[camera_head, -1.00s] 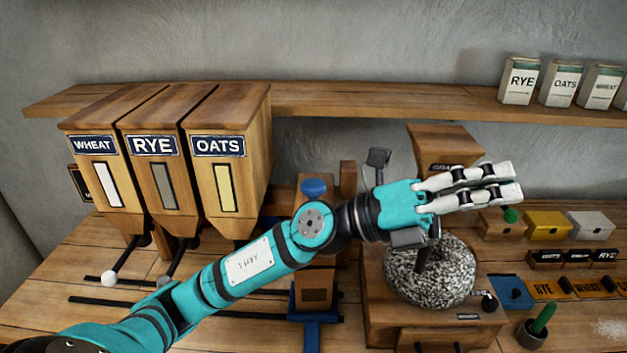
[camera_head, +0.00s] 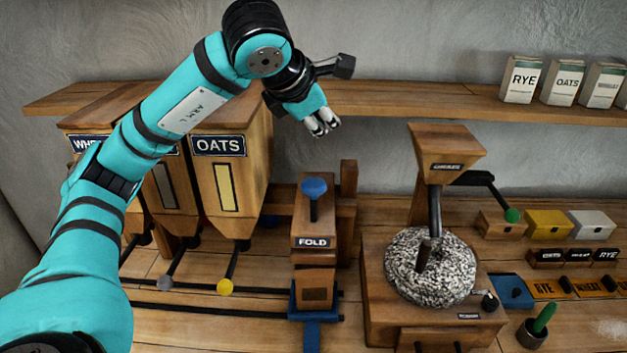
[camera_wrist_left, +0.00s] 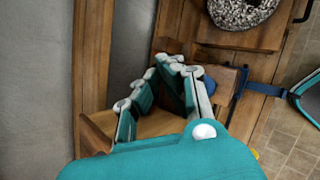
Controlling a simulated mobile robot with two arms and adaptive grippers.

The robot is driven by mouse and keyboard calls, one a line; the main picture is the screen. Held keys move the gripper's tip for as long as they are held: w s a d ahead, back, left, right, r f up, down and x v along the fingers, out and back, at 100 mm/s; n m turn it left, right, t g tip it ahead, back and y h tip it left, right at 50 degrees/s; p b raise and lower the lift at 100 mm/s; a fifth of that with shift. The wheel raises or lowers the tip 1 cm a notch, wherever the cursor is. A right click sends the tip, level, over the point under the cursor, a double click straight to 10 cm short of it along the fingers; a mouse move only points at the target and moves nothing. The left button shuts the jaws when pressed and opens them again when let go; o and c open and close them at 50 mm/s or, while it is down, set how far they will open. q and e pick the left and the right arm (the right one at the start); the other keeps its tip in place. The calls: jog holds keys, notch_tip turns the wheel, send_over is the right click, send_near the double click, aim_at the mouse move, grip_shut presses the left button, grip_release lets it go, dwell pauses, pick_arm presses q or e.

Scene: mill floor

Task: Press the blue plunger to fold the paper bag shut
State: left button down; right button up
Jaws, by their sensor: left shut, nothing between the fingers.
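The blue plunger (camera_head: 314,187) stands raised on top of the wooden fold press (camera_head: 314,222), which has a FOLD label on its front. My left gripper (camera_head: 322,124) is shut and empty, in the air above the plunger and apart from it, fingers pointing down. The left wrist view shows the closed fingers (camera_wrist_left: 170,62) with a bit of the blue plunger (camera_wrist_left: 209,86) partly hidden behind them. A brown block-like shape (camera_head: 315,292) sits low in the press; I cannot tell whether it is the paper bag. My right gripper is not in view.
The OATS bin (camera_head: 232,180) stands close left of the press, with the other bins partly behind my arm. A shelf (camera_head: 430,101) runs along the wall behind my gripper. The speckled millstone (camera_head: 400,265) and its hopper (camera_head: 446,150) stand to the right.

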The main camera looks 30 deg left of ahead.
pick_arm(q)
jog(key=shift+s+a+r+y, duration=0.1)
jog(key=shift+a+r+y, duration=0.15)
jog(key=shift+a, duration=0.3)
jog(key=shift+f, duration=0.15)
jog(key=b, duration=0.6)
send_over(318, 183)
notch_tip(318, 183, down, 8)
jog(key=shift+r, duration=0.2)
jog(key=shift+f+b, duration=0.35)
jog(key=shift+f, duration=0.2)
jog(key=shift+f, duration=0.1)
jog(key=shift+f+b, duration=0.3)
jog(key=shift+b, duration=0.2)
